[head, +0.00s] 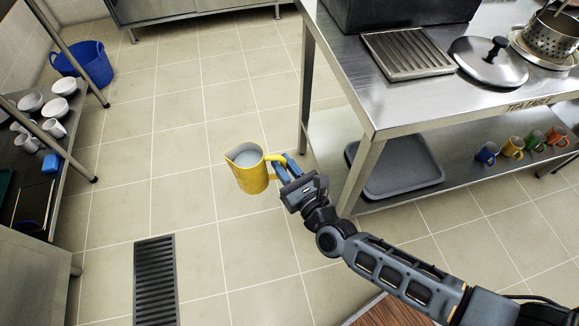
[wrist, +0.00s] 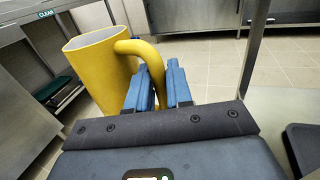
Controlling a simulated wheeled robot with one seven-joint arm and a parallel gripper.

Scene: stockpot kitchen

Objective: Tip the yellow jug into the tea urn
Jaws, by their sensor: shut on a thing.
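The yellow jug (head: 248,172) is held in the air over the tiled floor, left of the steel table, in the head view. It looks close to upright, and a pale content shows inside its mouth. My gripper (head: 289,167) is shut on the jug's handle at its right side. In the wrist view the jug (wrist: 98,70) stands left of the blue fingers of my gripper (wrist: 158,85), with its handle running to them. I cannot make out the tea urn for certain; a dark box-shaped thing (head: 400,12) on the table is cut off by the top edge.
The steel table (head: 395,108) bears a slatted drain tray (head: 408,53), a lid (head: 490,62) and a steel strainer pot (head: 550,40). Several mugs and a grey tray (head: 395,170) are on its lower shelf. A floor grate (head: 155,280) lies lower left. Floor around the jug is clear.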

